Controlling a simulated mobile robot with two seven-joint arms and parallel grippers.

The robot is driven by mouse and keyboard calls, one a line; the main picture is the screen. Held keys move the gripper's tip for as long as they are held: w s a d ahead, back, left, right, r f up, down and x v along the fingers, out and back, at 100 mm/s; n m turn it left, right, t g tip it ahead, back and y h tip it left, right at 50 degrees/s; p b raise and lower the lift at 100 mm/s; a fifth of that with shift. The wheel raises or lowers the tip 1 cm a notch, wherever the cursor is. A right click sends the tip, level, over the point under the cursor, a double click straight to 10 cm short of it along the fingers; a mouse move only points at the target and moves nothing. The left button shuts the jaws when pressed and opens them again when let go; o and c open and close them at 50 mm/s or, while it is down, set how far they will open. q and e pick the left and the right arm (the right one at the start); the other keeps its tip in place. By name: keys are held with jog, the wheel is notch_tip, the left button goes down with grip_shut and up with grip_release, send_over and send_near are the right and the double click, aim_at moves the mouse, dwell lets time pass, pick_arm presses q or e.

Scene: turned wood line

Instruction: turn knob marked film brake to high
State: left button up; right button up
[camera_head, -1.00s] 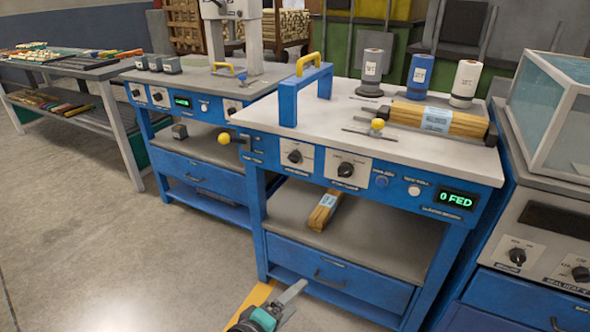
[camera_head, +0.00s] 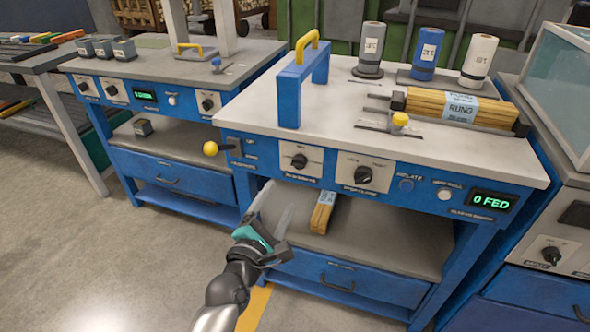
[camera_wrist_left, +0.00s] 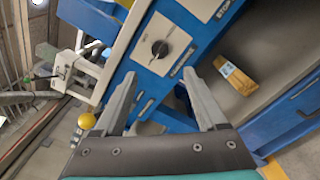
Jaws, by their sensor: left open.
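Two black knobs on white plates sit on the front of the blue station: a left knob (camera_head: 299,161) and a right knob (camera_head: 363,174). The labels are too blurred for me to tell which reads film brake. My left gripper (camera_head: 274,208) is in front of the station, below the left knob and apart from it. In the left wrist view, the open, empty fingers of my left gripper (camera_wrist_left: 159,74) point toward the left knob (camera_wrist_left: 160,48), which shows just beyond the gap between them. My right gripper is not in view.
A yellow ball-ended lever (camera_head: 210,149) sticks out left of the knobs. A wrapped wood bundle (camera_head: 322,212) lies on the shelf below. A green display (camera_head: 491,201) reads 0 FED. The floor at left is clear.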

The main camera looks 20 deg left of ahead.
aim_at(296, 167)
pick_arm(q)
jog(key=w+b, duration=0.3)
jog(key=w, duration=0.6)
jog(key=shift+w+d+f, duration=0.1)
jog(key=shift+w, duration=0.3)
jog(key=shift+w+b, duration=0.45)
jog(key=shift+w, duration=0.5)
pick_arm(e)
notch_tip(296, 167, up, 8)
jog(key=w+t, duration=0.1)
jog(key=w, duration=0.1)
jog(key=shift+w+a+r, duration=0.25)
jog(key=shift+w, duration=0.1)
pick_arm(q)
jog(key=shift+c, duration=0.4)
grip_shut()
